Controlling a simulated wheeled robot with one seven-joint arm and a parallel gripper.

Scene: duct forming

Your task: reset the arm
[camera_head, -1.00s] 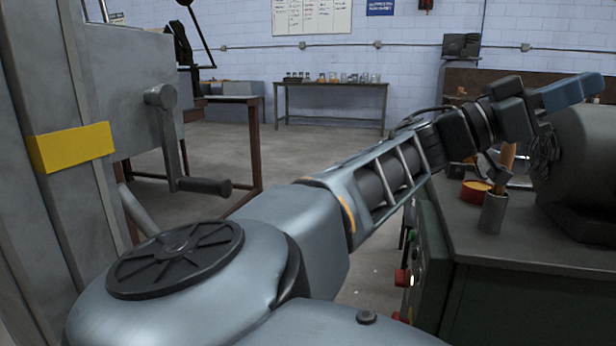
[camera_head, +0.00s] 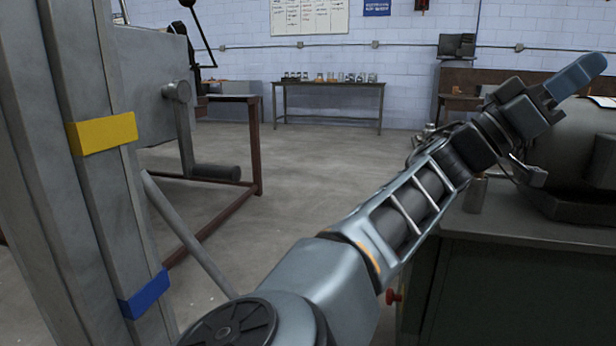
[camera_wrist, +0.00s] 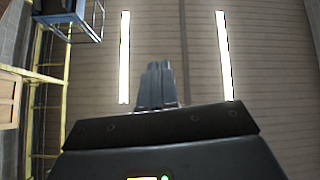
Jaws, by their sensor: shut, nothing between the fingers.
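My gripper (camera_head: 578,74) is at the upper right of the head view, at the end of my outstretched arm. It points up and to the right, and its fingers are shut with nothing between them. In the wrist view the closed fingers (camera_wrist: 155,84) point up toward the ceiling (camera_wrist: 180,50) and touch nothing. The gripper shows in front of the back wall, above the dark rounded machine (camera_head: 570,150) on the right; I cannot tell the gap between them.
A green-grey cabinet (camera_head: 500,232) with a red knob (camera_head: 393,297) stands right, beside my arm. A grey post (camera_head: 95,200) with yellow and blue bands and a cranked machine (camera_head: 150,80) stand left. A table with jars (camera_head: 330,86) is at the back. The middle floor (camera_head: 310,160) is clear.

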